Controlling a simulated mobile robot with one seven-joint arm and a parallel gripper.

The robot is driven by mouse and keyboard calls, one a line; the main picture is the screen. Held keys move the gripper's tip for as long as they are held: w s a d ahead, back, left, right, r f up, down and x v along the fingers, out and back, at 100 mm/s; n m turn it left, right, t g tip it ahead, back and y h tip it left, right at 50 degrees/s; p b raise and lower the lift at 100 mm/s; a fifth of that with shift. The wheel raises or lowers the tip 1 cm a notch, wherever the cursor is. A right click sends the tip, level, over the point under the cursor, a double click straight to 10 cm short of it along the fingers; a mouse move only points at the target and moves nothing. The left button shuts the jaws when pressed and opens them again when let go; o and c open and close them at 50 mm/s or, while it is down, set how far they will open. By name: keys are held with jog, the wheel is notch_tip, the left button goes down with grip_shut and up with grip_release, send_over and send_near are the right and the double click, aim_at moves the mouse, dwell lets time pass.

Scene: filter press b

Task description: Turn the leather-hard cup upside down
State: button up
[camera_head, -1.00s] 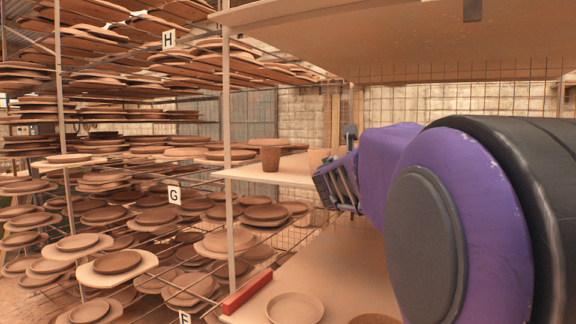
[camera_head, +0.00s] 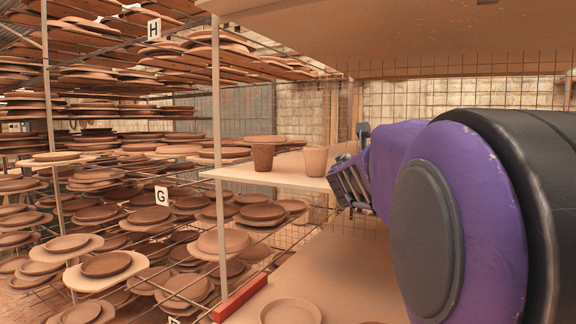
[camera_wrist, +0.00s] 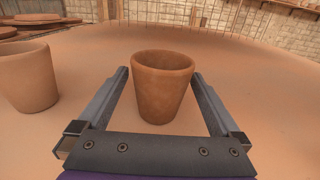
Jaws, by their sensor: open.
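Two cups stand upright, mouths up, on a pale shelf board. The darker brown cup (camera_head: 263,158) is on the left in the head view, and the paler cup (camera_head: 315,161) is to its right. I cannot tell for certain from colour which is leather-hard. In the wrist view, the brown cup (camera_wrist: 163,90) appears between the two fingers of my open gripper (camera_wrist: 160,72), with gaps on both sides. The paler cup (camera_wrist: 27,77) stands outside the left finger. In the head view my gripper's ribbed part shows right of the paler cup; its fingertips are not clear.
The shelf board (camera_head: 235,175) has another board close above and one below, with a shallow dish (camera_head: 290,311) on it. A rack post (camera_head: 217,120) stands left of the cups. Racks of plates (camera_head: 150,217) fill the left. Wire mesh is behind.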

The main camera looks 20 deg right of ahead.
jog(key=shift+w+d, duration=0.15)
jog(key=shift+c, duration=0.6)
jog(key=c, duration=1.2)
jog(key=shift+r, duration=0.2)
